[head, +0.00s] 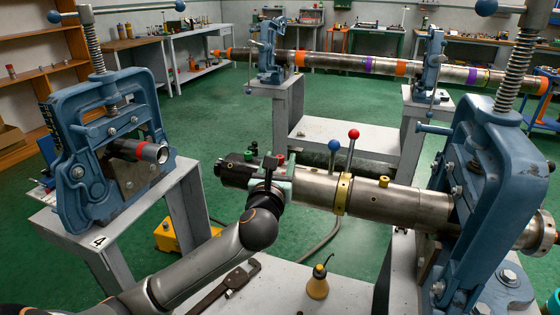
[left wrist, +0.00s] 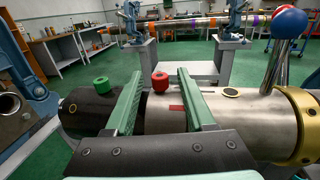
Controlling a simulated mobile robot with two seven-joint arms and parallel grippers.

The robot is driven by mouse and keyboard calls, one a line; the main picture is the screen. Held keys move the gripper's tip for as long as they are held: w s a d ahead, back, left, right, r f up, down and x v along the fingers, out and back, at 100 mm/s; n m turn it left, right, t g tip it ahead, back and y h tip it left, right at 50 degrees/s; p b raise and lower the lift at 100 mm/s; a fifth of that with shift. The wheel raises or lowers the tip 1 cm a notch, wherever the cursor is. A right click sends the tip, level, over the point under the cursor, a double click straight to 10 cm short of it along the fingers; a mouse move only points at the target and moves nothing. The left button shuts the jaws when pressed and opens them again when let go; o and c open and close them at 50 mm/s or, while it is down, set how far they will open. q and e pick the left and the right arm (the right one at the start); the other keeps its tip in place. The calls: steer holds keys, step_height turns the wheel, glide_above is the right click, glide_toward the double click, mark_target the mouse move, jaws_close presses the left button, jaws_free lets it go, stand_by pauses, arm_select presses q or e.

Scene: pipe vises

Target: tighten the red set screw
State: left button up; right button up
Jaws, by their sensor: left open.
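The red set screw (left wrist: 160,82) is a knurled red cap standing on top of the steel pipe tool (head: 400,203), close to the seam with its black end section. In the head view it shows only as a small red bit (head: 281,158) behind my left gripper (head: 270,172). In the left wrist view my left gripper (left wrist: 158,95) is open, its two green fingers on either side of the red screw with a gap to each. A green set screw (left wrist: 100,84) stands on the black section, left of the left finger. My right gripper is not in view.
Two ball-ended levers, blue (head: 334,145) and red (head: 353,133), rise beside a yellow collar (head: 342,195). A yellow screw (head: 384,181) stands further right. Blue vises stand left (head: 85,165) and right (head: 490,170). An oil can (head: 318,286) stands on the near bench.

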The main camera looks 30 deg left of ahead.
arm_select(q)
steer(key=shift+w+a, duration=0.15)
steer(key=shift+w, duration=0.25)
jaws_close()
stand_by(0.4)
